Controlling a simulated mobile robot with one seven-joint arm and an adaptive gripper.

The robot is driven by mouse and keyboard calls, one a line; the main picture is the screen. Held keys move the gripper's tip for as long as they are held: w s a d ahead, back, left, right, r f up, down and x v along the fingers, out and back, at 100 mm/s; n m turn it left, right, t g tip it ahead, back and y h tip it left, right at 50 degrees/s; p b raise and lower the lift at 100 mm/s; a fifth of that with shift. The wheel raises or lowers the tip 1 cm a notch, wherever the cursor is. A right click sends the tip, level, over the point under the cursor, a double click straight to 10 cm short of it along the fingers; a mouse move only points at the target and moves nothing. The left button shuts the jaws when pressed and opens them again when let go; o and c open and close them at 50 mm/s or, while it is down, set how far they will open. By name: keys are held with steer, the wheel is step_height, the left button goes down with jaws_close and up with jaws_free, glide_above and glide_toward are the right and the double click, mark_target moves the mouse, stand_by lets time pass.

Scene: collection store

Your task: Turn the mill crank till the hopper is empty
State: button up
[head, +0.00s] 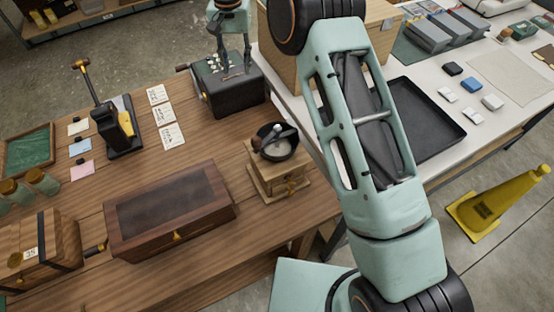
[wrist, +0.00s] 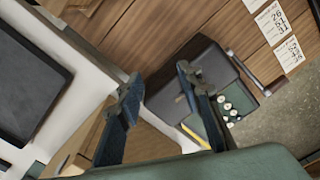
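The mill (head: 277,179) is a small wooden box with a brass-knobbed drawer, standing near the right edge of the wooden table. On its top is a dark bowl-shaped hopper (head: 297,152) with pale grey matter inside. The crank (head: 281,133) is a greyish arm lying across the hopper; its handle is too small to make out clearly. My gripper (head: 235,66) is open and empty, behind the mill and over the black keyed machine, apart from the crank. Its two spread fingers show in the wrist view (wrist: 158,82). I cannot make out the mill there.
The black keyed machine (head: 232,97) with a side handle is below my gripper. A dark-topped wooden case (head: 170,241) lies left of the mill. A wooden crate (head: 385,28) and black tray (head: 440,135) are on the white table.

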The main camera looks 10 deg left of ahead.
step_height(320, 180, up, 7)
stand_by(0.8)
stand_by(0.5)
